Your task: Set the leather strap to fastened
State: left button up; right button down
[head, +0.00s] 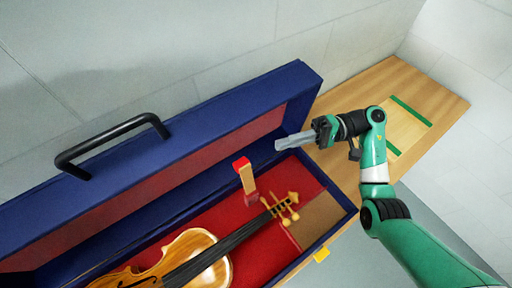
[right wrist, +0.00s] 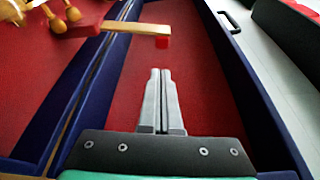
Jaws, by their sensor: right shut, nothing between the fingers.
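The leather strap (head: 246,179) looks like a short tan strip with a red tip. It stands up inside the open violin case, beside the violin's scroll and pegs. In the right wrist view the strap (right wrist: 138,28) sticks out above the red lining, beyond my fingertips. My right gripper (head: 279,145) is shut and empty, up and to the right of the strap in the head view and apart from it. Its two fingers (right wrist: 161,75) lie together in the right wrist view. The violin (head: 165,262) lies in the case, partly cut off by the frame. My left gripper is out of view.
The blue case (head: 318,85) has a red lining and its lid stands open, with a black handle (head: 115,138) on it. A yellow latch piece (head: 321,255) is on the front edge. The wooden bench (head: 380,85) is mostly bare at the right, with green strips.

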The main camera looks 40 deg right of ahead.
aim_at(245, 177)
jog(key=x, duration=1)
jog(key=shift+d, duration=0.1)
jog(key=shift+a, duration=0.2)
